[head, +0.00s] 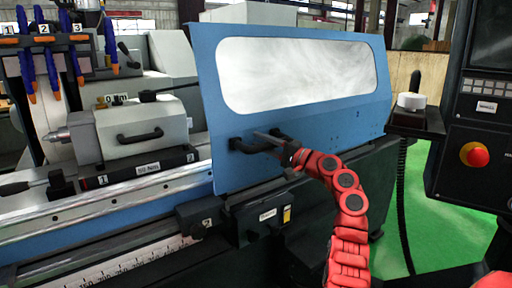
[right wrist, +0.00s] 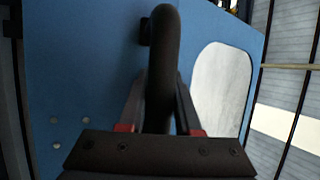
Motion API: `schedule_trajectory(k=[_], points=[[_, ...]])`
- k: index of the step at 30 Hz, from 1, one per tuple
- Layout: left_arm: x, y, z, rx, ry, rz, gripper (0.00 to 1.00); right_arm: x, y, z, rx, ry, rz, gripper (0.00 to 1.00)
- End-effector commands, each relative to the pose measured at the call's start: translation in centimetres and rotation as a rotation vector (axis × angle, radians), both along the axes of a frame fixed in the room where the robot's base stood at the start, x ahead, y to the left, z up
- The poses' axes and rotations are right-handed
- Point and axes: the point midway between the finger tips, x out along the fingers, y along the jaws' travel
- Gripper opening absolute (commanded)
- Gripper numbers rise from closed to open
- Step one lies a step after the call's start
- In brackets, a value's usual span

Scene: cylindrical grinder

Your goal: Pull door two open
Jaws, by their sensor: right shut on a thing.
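Door two is a blue panel (head: 300,128) with a large pale window (head: 298,74) and a small "2" at its right. It stands on the cylindrical grinder's front. A black handle (head: 240,146) is on its lower left part. My right gripper (head: 268,138), on the red arm, reaches the handle from the right. In the right wrist view the dark handle (right wrist: 162,60) stands between the two fingers of my right gripper (right wrist: 160,100), which is shut on it. The blue door (right wrist: 85,70) fills the left of that view. My left gripper is not in view.
A grey headstock (head: 140,130) with its own black handle stands left of the door. Coolant hoses (head: 52,70) hang at the far left. A control panel with a red stop button (head: 474,154) stands at the right. Green floor (head: 410,215) shows beside it.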

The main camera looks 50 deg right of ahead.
Motion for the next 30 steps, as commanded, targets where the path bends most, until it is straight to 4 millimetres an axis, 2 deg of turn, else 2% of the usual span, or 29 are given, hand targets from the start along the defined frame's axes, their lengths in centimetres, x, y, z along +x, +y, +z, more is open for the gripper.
schedule_trajectory(k=[10,11,15,25,30], points=[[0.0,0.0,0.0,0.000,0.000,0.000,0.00,0.0,0.0,0.1,0.000,-0.001,0.001,0.00],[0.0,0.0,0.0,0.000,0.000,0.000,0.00,0.0,0.0,0.1,0.000,-0.001,0.001,0.38],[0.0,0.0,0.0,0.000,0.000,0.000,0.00,0.0,0.0,0.1,0.000,-0.001,0.001,0.62],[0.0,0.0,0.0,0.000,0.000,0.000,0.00,-0.2,-0.1,0.0,0.000,-0.001,0.000,0.62],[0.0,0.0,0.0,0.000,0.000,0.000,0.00,-2.4,-0.4,-0.4,0.000,-0.001,-0.003,0.62]])
